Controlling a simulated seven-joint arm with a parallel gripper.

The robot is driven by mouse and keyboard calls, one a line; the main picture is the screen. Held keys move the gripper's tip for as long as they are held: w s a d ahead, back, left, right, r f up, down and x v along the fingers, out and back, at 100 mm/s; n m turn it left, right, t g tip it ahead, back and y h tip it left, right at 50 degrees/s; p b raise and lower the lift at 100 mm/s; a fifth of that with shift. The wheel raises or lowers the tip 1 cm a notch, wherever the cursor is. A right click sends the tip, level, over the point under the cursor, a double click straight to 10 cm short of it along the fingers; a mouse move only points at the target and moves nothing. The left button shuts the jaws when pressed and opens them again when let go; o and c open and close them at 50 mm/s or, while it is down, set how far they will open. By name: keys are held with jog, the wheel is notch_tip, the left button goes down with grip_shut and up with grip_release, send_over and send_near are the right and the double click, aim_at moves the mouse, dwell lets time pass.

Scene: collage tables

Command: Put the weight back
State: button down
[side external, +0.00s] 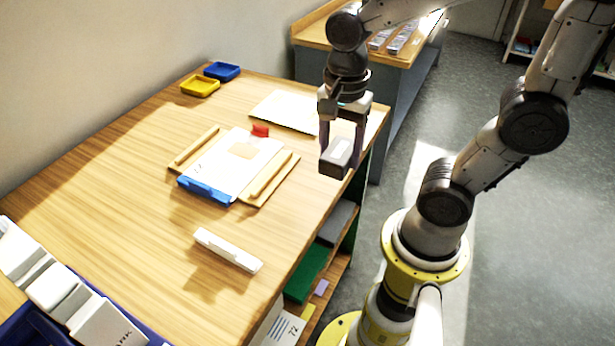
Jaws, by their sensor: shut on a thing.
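The weight, a dark grey block with a pale top (337,158), hangs between the fingers of my gripper (341,140). My gripper points down and is shut on it, near the table's right edge. The block looks raised above the surface; its exact height cannot be told. A collage board (183,167) lies mid-table with a white sheet, a beige patch (243,150), a blue strip (206,190) at its near end, a red piece (261,130) at its far end and wooden bars along both sides.
A white bar (228,250) lies on the near table. Yellow (200,86) and blue (222,71) trays sit at the far left. White boxes (55,288) fill the lower left corner. Shelves with a green item (306,272) are under the table's right edge.

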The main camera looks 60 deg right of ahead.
send_over(307, 189)
notch_tip(307, 189, down, 6)
jog(key=shift+s+f, duration=0.15)
jog(key=shift+f, duration=1.65)
jog(key=shift+f, duration=0.1)
jog(key=shift+c, duration=0.6)
grip_release()
jog(key=shift+f, duration=0.1)
